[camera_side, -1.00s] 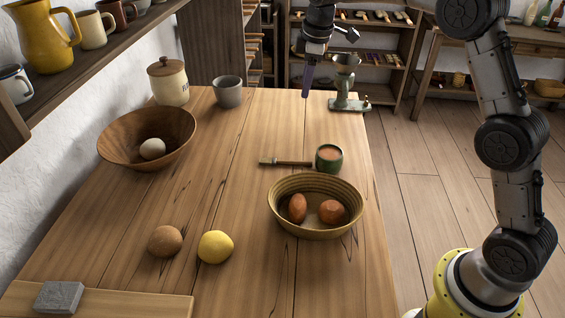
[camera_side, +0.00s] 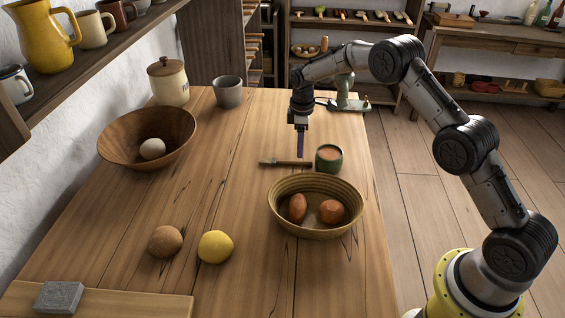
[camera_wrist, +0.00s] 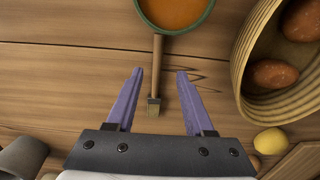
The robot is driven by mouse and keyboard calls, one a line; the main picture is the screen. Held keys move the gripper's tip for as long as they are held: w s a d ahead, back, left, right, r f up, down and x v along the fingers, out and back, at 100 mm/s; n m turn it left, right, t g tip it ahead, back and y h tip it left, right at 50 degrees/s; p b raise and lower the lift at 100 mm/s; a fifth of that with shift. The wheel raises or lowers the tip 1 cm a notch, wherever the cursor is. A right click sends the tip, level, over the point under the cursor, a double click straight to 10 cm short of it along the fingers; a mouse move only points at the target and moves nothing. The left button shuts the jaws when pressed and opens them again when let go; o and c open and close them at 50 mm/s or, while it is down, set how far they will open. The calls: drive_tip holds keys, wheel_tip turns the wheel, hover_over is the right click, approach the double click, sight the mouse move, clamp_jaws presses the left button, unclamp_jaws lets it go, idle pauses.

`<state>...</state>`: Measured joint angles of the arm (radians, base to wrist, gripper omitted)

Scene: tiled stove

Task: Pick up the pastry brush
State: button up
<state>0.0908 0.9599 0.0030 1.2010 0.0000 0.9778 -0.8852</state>
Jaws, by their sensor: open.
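The pastry brush (camera_side: 285,162) lies on the wooden table, with a wooden handle and a greenish head at its left end. Its handle end is beside a small green cup (camera_side: 329,158) holding something orange-brown. My gripper (camera_side: 300,145) is above the brush's handle and points down. In the wrist view my gripper (camera_wrist: 160,72) has its two purple fingers apart, and the brush (camera_wrist: 156,75) runs between them without visible contact. The green cup (camera_wrist: 175,12) sits at the top of that view, at the handle's end.
A ribbed bowl (camera_side: 315,232) with two reddish-brown eggs stands close in front of the brush. A wooden bowl (camera_side: 118,158) with a pale egg is at left. The table left of the brush (camera_side: 225,165) is clear.

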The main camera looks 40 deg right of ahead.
sight(299, 161)
drive_tip(key=shift+w+d+f, duration=0.1)
drive_tip(key=shift+f, duration=1.3)
drive_tip(key=shift+w+f, duration=0.1)
drive_tip(key=shift+f, duration=1.25)
clamp_jaws()
